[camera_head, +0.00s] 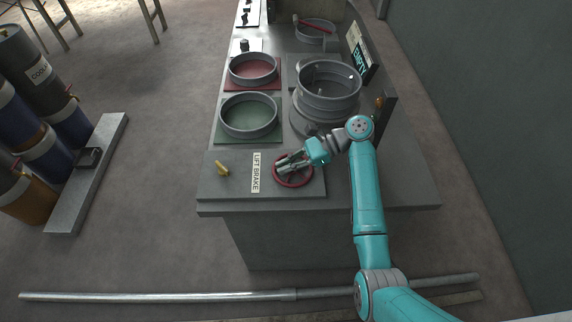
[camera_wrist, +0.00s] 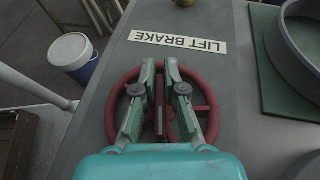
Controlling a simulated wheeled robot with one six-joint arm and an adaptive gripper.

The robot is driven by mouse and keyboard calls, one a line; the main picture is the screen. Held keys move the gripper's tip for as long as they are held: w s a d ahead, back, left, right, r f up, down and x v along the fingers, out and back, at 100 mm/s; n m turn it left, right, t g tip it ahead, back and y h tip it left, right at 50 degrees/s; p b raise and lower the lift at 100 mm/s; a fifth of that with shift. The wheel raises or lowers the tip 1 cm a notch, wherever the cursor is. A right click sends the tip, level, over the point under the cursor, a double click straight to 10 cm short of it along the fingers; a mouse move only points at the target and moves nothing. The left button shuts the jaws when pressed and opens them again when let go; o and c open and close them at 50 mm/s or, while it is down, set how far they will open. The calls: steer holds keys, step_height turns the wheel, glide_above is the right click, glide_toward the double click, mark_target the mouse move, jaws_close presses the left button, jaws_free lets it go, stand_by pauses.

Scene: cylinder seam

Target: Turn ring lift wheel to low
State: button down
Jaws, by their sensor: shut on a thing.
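The red ring lift wheel (camera_head: 306,180) lies on the grey panel at the front of the bench, right of the "LIFT BRAKE" label (camera_head: 256,172). A yellow lever (camera_head: 222,168) sits left of the label. No low marking is readable.
A green tray with a grey ring (camera_head: 249,131) and a red tray with a ring (camera_head: 253,84) stand behind the panel. A ringed cylinder (camera_head: 327,105) stands near my arm. A long pipe (camera_head: 160,297) lies in front of the bench.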

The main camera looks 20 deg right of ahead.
steer(key=shift+f, duration=0.1)
steer(key=c, duration=1.2)
jaws_free()
steer(key=shift+c, duration=0.2)
step_height(320, 180, up, 10)
steer(key=shift+r, duration=0.1)
